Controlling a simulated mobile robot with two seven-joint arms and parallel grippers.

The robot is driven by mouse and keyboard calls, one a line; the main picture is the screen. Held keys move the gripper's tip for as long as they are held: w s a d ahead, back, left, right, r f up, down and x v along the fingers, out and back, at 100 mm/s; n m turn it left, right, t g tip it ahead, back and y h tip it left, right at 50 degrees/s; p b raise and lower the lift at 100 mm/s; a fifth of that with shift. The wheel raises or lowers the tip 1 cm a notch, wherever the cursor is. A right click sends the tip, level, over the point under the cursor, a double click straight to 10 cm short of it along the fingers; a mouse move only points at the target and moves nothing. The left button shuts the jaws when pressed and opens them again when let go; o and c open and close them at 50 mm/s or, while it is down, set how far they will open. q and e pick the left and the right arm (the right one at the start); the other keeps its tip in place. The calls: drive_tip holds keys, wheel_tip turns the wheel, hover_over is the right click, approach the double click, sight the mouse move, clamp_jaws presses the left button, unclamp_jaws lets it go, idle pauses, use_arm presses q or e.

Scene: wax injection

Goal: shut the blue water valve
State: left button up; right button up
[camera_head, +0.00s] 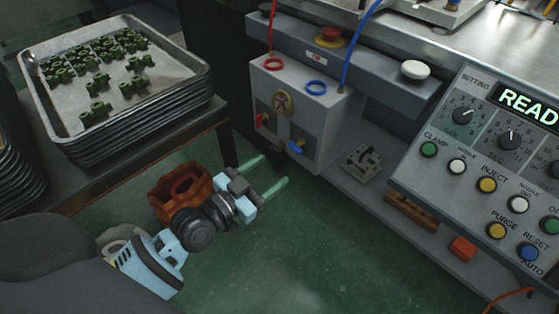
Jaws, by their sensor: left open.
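The blue water valve (296,147) is a small blue handle low on the front of the grey box (318,118) at the picture's centre. A red valve handle (262,120) sits to its left on the same box. My left gripper (268,173) comes in from the lower left, with two pale green-tinted fingers spread apart and nothing between them. It is to the left of and below the blue handle in the picture, apart from it. My right gripper is not in view.
A stack of trays (160,103) with green wax pieces stands on a table at the left. A control panel (455,165) with knobs and buttons fills the right. Red and blue hoses rise above the box. Green floor (240,260) lies open below.

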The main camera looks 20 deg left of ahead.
sight(292, 149)
use_arm(q)
drive_tip(key=b+x, duration=0.2)
drive_tip(key=x, duration=0.6)
drive_tip(key=shift+w+a+r, duration=0.2)
drive_tip(key=shift+w+a, duration=0.1)
drive_tip(key=shift+w, duration=0.15)
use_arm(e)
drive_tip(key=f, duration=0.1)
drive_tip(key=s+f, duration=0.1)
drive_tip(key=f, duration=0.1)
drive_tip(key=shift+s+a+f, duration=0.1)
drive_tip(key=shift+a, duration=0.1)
